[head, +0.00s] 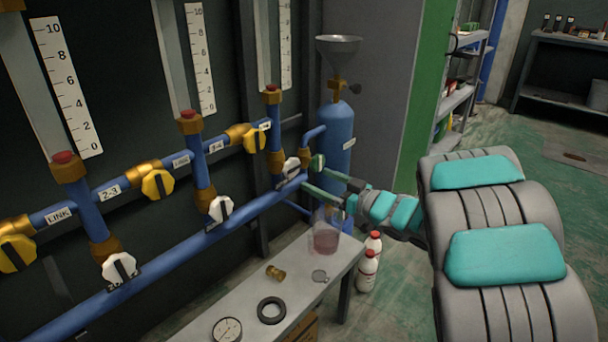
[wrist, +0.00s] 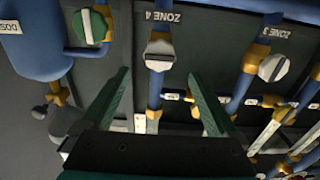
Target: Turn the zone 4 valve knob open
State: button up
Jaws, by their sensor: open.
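The zone 4 valve knob (wrist: 159,55) is a white-grey round knob with a raised grip bar. In the wrist view it sits on a blue pipe just below the ZONE 4 label (wrist: 161,17), its bar roughly crosswise to the pipe. In the head view it is the farthest white knob (head: 291,168) on the pipework. My gripper (head: 314,178) is open and empty, pointing at the knob from the right. In the wrist view the knob appears beyond and between the fingertips of my gripper (wrist: 158,75). Contact does not show.
The zone 3 knob (wrist: 273,67) is to the right in the wrist view; a green knob (wrist: 90,26) is to the left. A blue cylinder (head: 336,135) with a funnel stands behind my gripper. Below is a bench (head: 300,300) with a jar (head: 326,240) and small parts.

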aim_at(294, 169)
jog(key=b+x, duration=0.2)
jog(key=x, duration=0.5)
jog(key=shift+w+a+f, duration=0.1)
jog(key=shift+w+a, duration=0.05)
jog(key=shift+a, duration=0.05)
jog(key=shift+w+a, duration=0.1)
jog(key=shift+c, duration=0.4)
jog(key=c, duration=1.4)
jog(key=shift+o, duration=0.2)
jog(key=shift+f+n+b, duration=0.1)
jog(key=shift+n+b, duration=0.2)
jog(key=shift+b, duration=0.35)
jog(key=shift+n+b, duration=0.9)
jog(key=shift+b, duration=0.2)
jog(key=shift+n+b, duration=1)
jog(key=shift+b, duration=0.1)
